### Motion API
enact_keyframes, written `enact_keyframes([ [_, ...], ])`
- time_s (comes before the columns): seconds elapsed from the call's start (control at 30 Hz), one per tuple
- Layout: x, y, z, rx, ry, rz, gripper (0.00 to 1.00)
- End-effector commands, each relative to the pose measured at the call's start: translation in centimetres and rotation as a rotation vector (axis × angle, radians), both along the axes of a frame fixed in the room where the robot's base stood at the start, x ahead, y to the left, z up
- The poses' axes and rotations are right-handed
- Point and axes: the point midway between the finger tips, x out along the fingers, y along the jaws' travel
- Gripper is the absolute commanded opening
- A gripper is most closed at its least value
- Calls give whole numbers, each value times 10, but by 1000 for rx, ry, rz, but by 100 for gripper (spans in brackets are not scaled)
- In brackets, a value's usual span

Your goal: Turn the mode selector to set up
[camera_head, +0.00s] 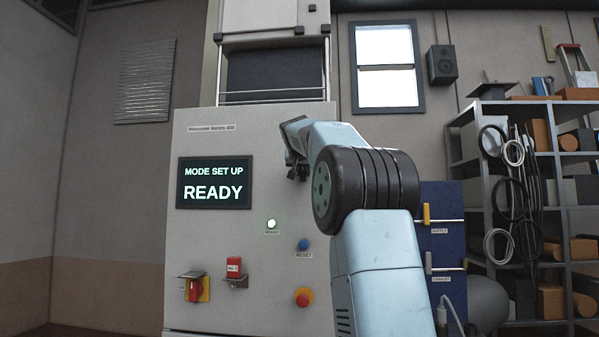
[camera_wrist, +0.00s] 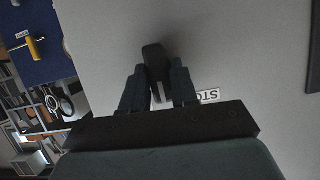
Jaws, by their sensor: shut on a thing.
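The mode selector is a dark knob (camera_wrist: 154,58) on the pale panel in the wrist view. My gripper (camera_wrist: 160,82) has one finger on each side of it and is shut on it. In the head view my gripper (camera_head: 296,165) is at the upper right of the cabinet front, and the selector is hidden behind it. The display (camera_head: 214,183) reads "MODE SET UP" and "READY". A label (camera_wrist: 208,96) beside the right finger is partly covered, showing "STO" upside down.
Blue cabinets (camera_head: 441,205) and shelving (camera_head: 545,175) stand to the right.

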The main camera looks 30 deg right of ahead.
Motion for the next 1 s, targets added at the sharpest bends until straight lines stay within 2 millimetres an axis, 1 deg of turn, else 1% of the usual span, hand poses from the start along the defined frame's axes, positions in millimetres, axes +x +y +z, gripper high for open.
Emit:
enact_keyframes([
  [0.03, 0, 1, 3, -13, 1, 1, 0],
  [0.57, 0, 1, 3, -36, 16, 2, 0],
  [0.6, 0, 1, 3, -36, 16, 2, 29],
  [0.8, 0, 1, 2, -35, 19, 1, 48],
  [1.0, 0, 0, 1, -34, 21, 0, 49],
])
